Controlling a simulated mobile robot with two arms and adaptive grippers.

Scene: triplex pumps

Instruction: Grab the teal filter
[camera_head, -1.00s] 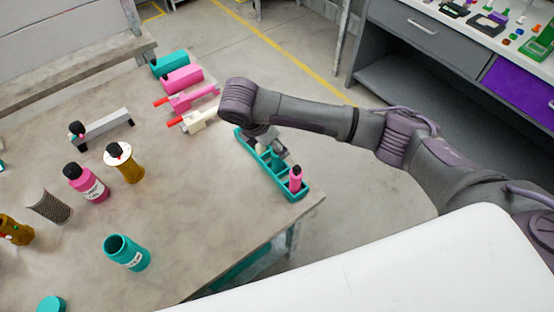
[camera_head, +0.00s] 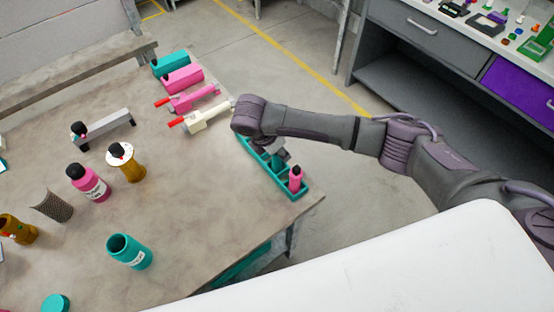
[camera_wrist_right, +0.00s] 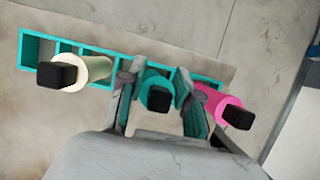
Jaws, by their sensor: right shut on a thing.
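The teal filter (camera_wrist_right: 155,88), with a black cap, stands between the two fingers of my right gripper (camera_wrist_right: 158,102) in the right wrist view. The fingers are shut on its sides. It sits at the teal rack (camera_wrist_right: 130,56), between a cream filter (camera_wrist_right: 88,68) and a pink filter (camera_wrist_right: 214,102). Whether its lower end is still in its compartment is hidden. In the head view my right gripper (camera_head: 282,156) is over the teal rack (camera_head: 303,190), behind the pink filter (camera_head: 295,179); my arm hides the teal filter there. My left gripper is not in view.
The rack lies along the table's right edge. Cream (camera_head: 205,118) and pink (camera_head: 193,97) parts lie beyond it. A teal bottle (camera_head: 130,252), a pink bottle (camera_head: 88,183) and a gold part (camera_head: 128,165) stand to the left. The tabletop between is clear.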

